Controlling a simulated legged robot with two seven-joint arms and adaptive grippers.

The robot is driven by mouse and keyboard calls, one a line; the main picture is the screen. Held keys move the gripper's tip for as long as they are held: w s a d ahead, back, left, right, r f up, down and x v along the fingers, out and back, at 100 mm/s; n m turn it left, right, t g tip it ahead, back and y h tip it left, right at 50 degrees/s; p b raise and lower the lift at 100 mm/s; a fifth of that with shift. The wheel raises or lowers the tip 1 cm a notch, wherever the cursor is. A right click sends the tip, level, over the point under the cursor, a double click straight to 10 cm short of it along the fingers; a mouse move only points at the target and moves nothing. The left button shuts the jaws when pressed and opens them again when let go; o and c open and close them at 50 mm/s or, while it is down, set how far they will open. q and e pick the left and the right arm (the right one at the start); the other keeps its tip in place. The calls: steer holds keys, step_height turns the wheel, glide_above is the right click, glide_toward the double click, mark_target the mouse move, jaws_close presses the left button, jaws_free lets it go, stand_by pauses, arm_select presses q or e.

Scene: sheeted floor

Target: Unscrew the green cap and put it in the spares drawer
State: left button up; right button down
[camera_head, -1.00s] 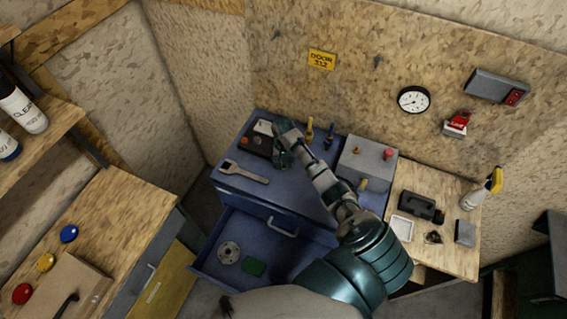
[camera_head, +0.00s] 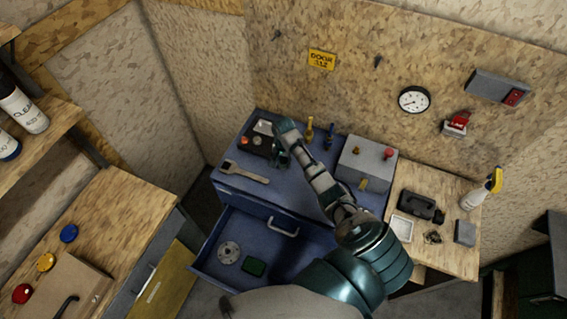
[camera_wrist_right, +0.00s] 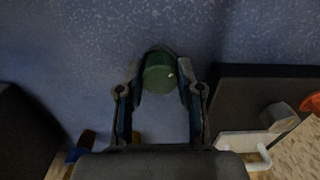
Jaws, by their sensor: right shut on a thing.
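The green cap (camera_wrist_right: 158,74) is between the fingertips of my right gripper (camera_wrist_right: 160,88) in the right wrist view, close to the blue surface. The gripper is shut on it. In the head view my right gripper (camera_head: 281,157) is over the back left of the blue cabinet top, beside a black tray, and it hides the cap. What lies under the cap is hidden. A blue drawer (camera_head: 205,262) is pulled open below the cabinet top. It holds a grey disc (camera_head: 229,253) and a dark green block (camera_head: 254,267). My left gripper is not in view.
The black tray (camera_head: 250,148) with small parts and a wrench (camera_head: 246,172) lie near my right gripper. A grey box (camera_head: 366,160) with a red knob stands to its right. A wooden bench (camera_head: 117,215) with coloured discs is at left. Much of the drawer is free.

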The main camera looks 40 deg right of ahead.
mark_target(283, 161)
steer(key=n, duration=0.3)
steer(key=shift+n, duration=0.3)
steer(key=n, duration=0.4)
steer(key=shift+d, duration=0.1)
steer(key=n, duration=0.6)
steer(key=c, duration=1.5)
jaws_free()
jaws_close()
steer(key=shift+r, duration=0.2)
steer(key=shift+r, duration=2.3)
steer(key=shift+r, duration=0.15)
